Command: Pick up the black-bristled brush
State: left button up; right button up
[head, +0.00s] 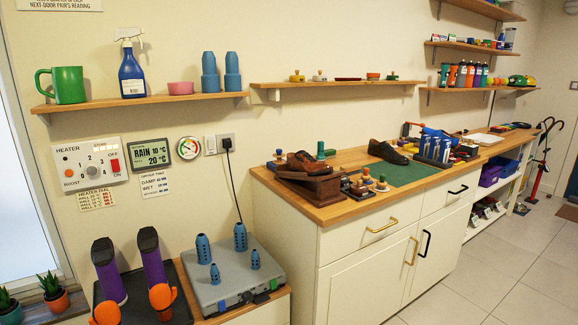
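I cannot single out a black-bristled brush with certainty; the small tools are too tiny for me to tell bristle colour. Several small knobbed pieces, possibly brushes or polish tins, sit on the middle wall shelf (335,84). Neither of my grippers shows in the head view.
A green mat (402,175) bears a dark shoe (388,151). White drawers (385,228) stand below the counter. Purple and orange boot-like shapes (151,262) stand front left beside a grey box (222,285) with blue cones. The tiled floor (490,277) at right is clear.

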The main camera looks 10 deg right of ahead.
aim_at(352, 169)
jog(key=i+l+u, duration=0.25)
jog(key=l, duration=0.2)
jog(key=i+l+u, duration=0.1)
jog(key=l+u, duration=0.15)
jog(key=l, duration=0.25)
jog(key=i+l+u, duration=0.1)
jog(key=l+u, duration=0.2)
jog(key=l, duration=0.2)
jog(key=l+u, duration=0.25)
jog(key=l, duration=0.3)
jog(key=i, duration=0.05)
